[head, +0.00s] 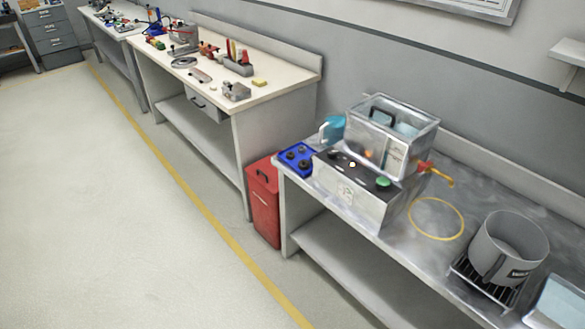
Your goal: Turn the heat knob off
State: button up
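A steel appliance (352,203) with a sloped dark control panel stands on the metal bench on the right. The panel carries a green knob or button (383,182) at its right end, a dark round knob (332,154) at its left end and a small pale spot (352,164) between them. Labels are too small to read, so I cannot tell which control is the heat knob or how it is set. A clear-walled tank (398,158) rises behind the panel. My gripper is not in view.
The metal bench (465,175) also holds a blue tray (298,158), a yellow-handled tap (437,173), a yellow ring (436,218) and a grey pot (508,248) on a black grate. A red cabinet (265,200) stands at its left end. The floor (110,210) on the left is clear.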

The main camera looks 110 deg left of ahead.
aim_at(332, 152)
jog(key=u, duration=3.2)
